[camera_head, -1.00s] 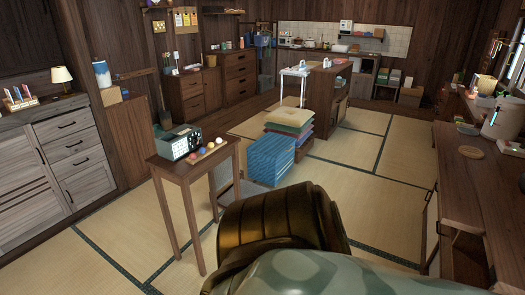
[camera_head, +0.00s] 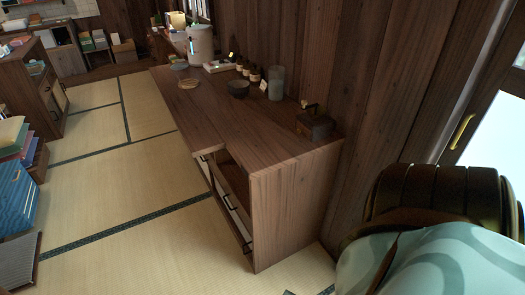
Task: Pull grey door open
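No door that is clearly grey shows in the current head view. A wooden counter (camera_head: 235,125) stands in the middle, with an open compartment (camera_head: 232,178) in its front and pale fronts with black handles (camera_head: 247,246) below. At the right edge is a framed glass door or window (camera_head: 505,135) with a brass handle (camera_head: 462,131); it looks closed, but part of it is cut off. Neither of my grippers is in view.
Blue stacked items (camera_head: 14,198) and a wooden cabinet (camera_head: 30,90) stand at the left. The tatami floor (camera_head: 120,190) between is clear.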

